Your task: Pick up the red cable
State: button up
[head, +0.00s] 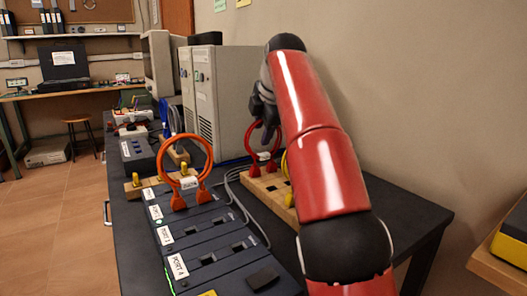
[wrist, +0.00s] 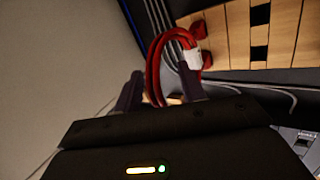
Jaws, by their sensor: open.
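The red cable (head: 248,142) is an upright loop with two red plugs standing on a wooden block (head: 266,189), right of the middle in the head view. In the wrist view the red cable (wrist: 154,62) curves up between the two fingertips and carries a white label. My gripper (head: 263,112) is at the top of the loop, seen from the side behind my red arm. In the wrist view my gripper (wrist: 158,90) is open, with one dark finger on each side of the loop. I cannot tell whether either finger touches it.
An orange cable loop (head: 209,151) stands on the dark port panel (head: 205,235) in front. A yellow cable (head: 285,166) beside the red one is mostly hidden by my arm. A grey computer tower (head: 228,90) stands close behind. The wall is to the right.

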jog(key=shift+r, duration=0.1)
jog(key=shift+c, duration=0.2)
grip_shut()
